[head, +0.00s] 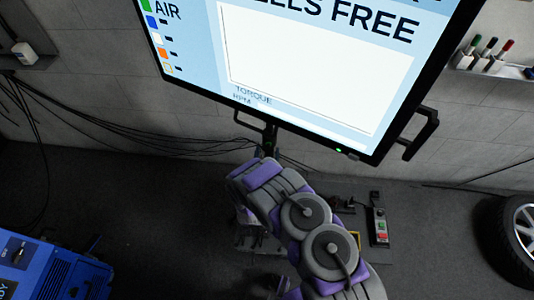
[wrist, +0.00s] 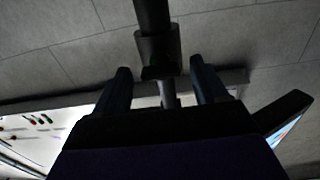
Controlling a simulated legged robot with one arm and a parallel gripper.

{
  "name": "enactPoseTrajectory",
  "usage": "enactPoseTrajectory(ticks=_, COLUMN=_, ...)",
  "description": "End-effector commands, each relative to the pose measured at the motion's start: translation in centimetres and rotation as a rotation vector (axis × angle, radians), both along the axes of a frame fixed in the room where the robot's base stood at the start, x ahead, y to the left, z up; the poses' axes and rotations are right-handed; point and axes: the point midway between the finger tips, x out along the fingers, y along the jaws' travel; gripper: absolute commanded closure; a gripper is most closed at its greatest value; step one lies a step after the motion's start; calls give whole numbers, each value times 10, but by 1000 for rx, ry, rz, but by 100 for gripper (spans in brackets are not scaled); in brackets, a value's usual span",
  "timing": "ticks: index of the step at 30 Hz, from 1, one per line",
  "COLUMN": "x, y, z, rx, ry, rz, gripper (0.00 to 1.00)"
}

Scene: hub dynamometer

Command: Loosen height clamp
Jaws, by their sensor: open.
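In the wrist view a dark post comes down from the top edge and carries a dark collar (wrist: 157,48), which looks like the height clamp. A thinner grey rod (wrist: 168,92) shows below the collar. My gripper (wrist: 161,68) is open, with one dark finger on each side of the collar's lower end and the rod. I cannot tell whether either finger touches them. In the head view my arm reaches toward the stand post (head: 268,138) under the large monitor (head: 300,60). My gripper's fingers cannot be made out there, and the clamp is hidden or too small to tell.
The monitor has a handle (head: 420,133) at its right corner. Cables (head: 130,143) run along the grey wall on the left. A blue machine (head: 50,265) stands lower left, a tyre (head: 515,240) lower right. A control box (head: 379,226) with buttons sits beside my arm. A marker tray (head: 490,62) is upper right.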

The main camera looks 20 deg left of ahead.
Motion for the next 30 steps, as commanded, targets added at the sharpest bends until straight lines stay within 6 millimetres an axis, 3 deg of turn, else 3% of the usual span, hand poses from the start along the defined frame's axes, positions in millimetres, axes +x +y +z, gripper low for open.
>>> enactPoseTrajectory(ticks=12, x=8, y=2, z=1, rx=1, ry=-1, rz=1, gripper=28)
enactPoseTrajectory(ticks=30, x=8, y=2, z=1, rx=1, ry=-1, rz=1, gripper=84)
